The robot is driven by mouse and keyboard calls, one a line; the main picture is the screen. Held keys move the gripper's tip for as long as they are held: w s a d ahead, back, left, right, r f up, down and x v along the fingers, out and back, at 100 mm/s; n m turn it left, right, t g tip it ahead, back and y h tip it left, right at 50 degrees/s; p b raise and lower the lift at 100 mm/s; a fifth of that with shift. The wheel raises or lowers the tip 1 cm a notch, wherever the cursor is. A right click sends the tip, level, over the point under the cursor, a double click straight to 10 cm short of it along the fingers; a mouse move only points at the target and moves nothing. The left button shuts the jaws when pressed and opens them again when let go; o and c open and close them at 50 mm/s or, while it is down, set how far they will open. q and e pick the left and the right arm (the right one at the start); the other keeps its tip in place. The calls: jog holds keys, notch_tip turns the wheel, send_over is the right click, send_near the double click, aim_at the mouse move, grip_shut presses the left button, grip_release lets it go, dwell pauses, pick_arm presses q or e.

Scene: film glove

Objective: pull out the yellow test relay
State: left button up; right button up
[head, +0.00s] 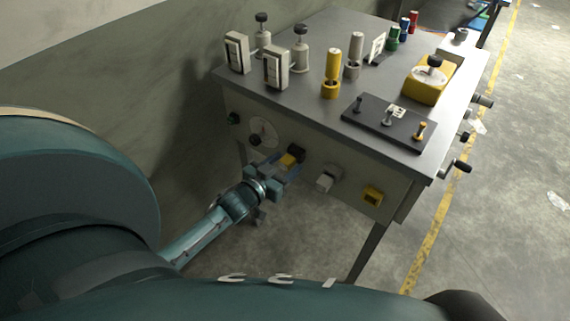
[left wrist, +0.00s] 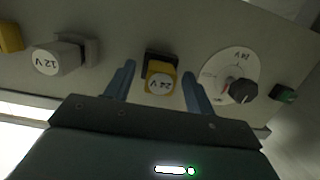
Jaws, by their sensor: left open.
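The yellow relay (head: 290,159), marked 24 V, sits in a dark socket (head: 296,150) on the front panel of the grey bench. It also shows in the left wrist view (left wrist: 160,82), in its black socket (left wrist: 158,58). My left gripper (head: 281,170) is in front of the panel, open. In the left wrist view its blue fingers (left wrist: 158,76) stand on either side of the relay, with a gap on each side. My right gripper is not in view.
A grey relay (left wrist: 57,60) marked 12 V and a yellow box (head: 372,196) are beside it on the panel. A dial (head: 262,132) with a black knob and a green button (head: 233,118) are on the other side. The bench top (head: 300,95) holds several fixtures.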

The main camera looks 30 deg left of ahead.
pick_arm(q)
jog(key=shift+w, duration=0.25)
jog(key=shift+c, duration=0.5)
grip_shut()
dwell(0.4)
